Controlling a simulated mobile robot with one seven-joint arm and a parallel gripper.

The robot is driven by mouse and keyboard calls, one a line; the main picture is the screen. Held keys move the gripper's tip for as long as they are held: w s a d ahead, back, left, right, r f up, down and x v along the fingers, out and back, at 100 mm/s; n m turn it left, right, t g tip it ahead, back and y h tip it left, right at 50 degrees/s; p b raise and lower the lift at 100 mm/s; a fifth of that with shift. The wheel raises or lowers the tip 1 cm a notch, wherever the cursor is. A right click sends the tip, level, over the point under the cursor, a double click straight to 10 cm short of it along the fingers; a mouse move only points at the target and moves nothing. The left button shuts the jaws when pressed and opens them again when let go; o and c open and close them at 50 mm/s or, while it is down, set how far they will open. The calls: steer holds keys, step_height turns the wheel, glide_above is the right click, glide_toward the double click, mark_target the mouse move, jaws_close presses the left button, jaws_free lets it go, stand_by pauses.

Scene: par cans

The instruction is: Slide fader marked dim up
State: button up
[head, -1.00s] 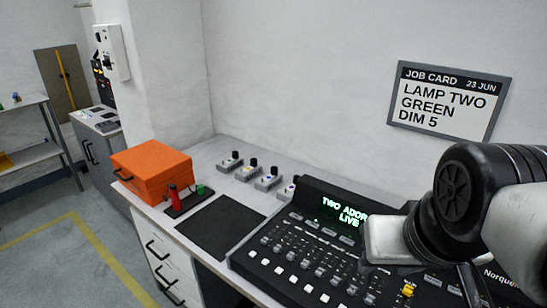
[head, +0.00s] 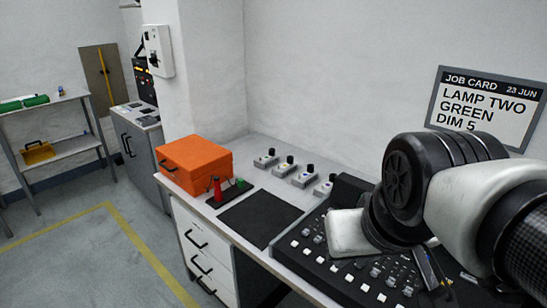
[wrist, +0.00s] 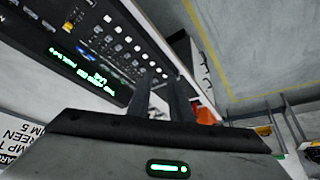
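The black lighting console (head: 318,262) stands on the bench with rows of pale buttons and faders. It also shows in the wrist view (wrist: 150,45), with a lit green display (wrist: 85,72). I cannot read which fader is marked dim; the labels are too small and my arm hides the console's right part. My gripper (wrist: 162,80) shows two dark fingers with a gap between them and nothing held. It is over or near the console; I see no contact. The job card (head: 487,108) on the wall reads LAMP TWO, GREEN, DIM 5.
An orange case (head: 195,163), a red-handled item (head: 217,190) and a black mat (head: 260,219) lie left of the console. Several small lamp units (head: 284,168) line the bench's back. Open floor (head: 75,255) lies at left, with a shelf (head: 60,150) beyond.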

steer(key=w+n+p, duration=0.1)
steer(key=w, duration=0.1)
steer(key=w+d+r+n+h+p, duration=0.1)
steer(key=w+n, duration=0.1)
steer(key=w, duration=0.1)
steer(key=w+r+n+g+p, duration=0.1)
steer(key=w+n, duration=0.1)
steer(key=shift+w+d+h, duration=0.2)
steer(key=shift+h, duration=0.1)
jaws_close()
steer(key=n+g+h+p, duration=0.15)
steer(key=n+p, duration=0.75)
steer(key=n, duration=1.3)
glide_above(301, 238)
steer(key=s+a, duration=0.4)
step_height(301, 238, down, 19)
steer(key=x, duration=0.9)
steer(key=shift+w+d+f, duration=0.3)
